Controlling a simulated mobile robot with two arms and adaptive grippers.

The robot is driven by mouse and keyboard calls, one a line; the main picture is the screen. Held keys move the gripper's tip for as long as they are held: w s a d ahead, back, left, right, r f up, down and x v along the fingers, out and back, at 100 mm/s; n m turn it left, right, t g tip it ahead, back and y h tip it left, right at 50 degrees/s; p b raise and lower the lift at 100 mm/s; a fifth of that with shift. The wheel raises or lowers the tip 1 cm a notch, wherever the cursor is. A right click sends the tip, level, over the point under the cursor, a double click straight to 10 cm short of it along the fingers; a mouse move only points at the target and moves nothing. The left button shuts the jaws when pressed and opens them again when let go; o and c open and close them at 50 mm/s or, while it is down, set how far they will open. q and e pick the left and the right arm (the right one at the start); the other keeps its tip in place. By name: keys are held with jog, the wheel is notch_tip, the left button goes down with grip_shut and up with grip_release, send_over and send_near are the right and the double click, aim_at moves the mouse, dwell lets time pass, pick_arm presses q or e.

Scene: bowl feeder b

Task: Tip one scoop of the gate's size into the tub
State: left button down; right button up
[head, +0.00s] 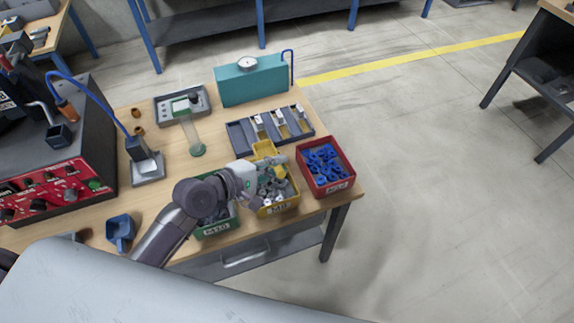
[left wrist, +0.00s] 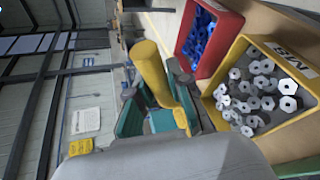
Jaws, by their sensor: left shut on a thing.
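My left gripper (head: 264,164) is over the back part of the yellow bin (head: 279,209) of grey nuts, labelled M8. It is shut on a yellow scoop (head: 263,148), whose thick round handle shows in the left wrist view (left wrist: 149,68). Whether the scoop holds nuts is hidden. In the left wrist view the fingers (left wrist: 165,108) are beside the yellow bin (left wrist: 219,93). A blue scoop (head: 121,229) lies at the front left of the table. I cannot tell which thing is the tub. My right gripper is not in view.
A red bin (head: 349,183) of blue parts stands right of the yellow bin; a green bin (head: 218,233) stands left, partly behind my arm. A slotted tray (head: 240,140), clear tube (head: 188,130) and teal box (head: 250,85) are behind. Red controls (head: 60,190) fill the left.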

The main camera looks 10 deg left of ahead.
pick_arm(q)
jog(key=shift+a+f, duration=0.1)
jog(key=shift+f, duration=0.05)
notch_tip(320, 180, down, 10)
jog(key=n+b, duration=0.1)
jog(key=b, duration=0.7)
jog(key=shift+w+a+r+g, duration=0.2)
jog(key=shift+w+a+g, duration=0.1)
jog(key=shift+a+g, duration=0.1)
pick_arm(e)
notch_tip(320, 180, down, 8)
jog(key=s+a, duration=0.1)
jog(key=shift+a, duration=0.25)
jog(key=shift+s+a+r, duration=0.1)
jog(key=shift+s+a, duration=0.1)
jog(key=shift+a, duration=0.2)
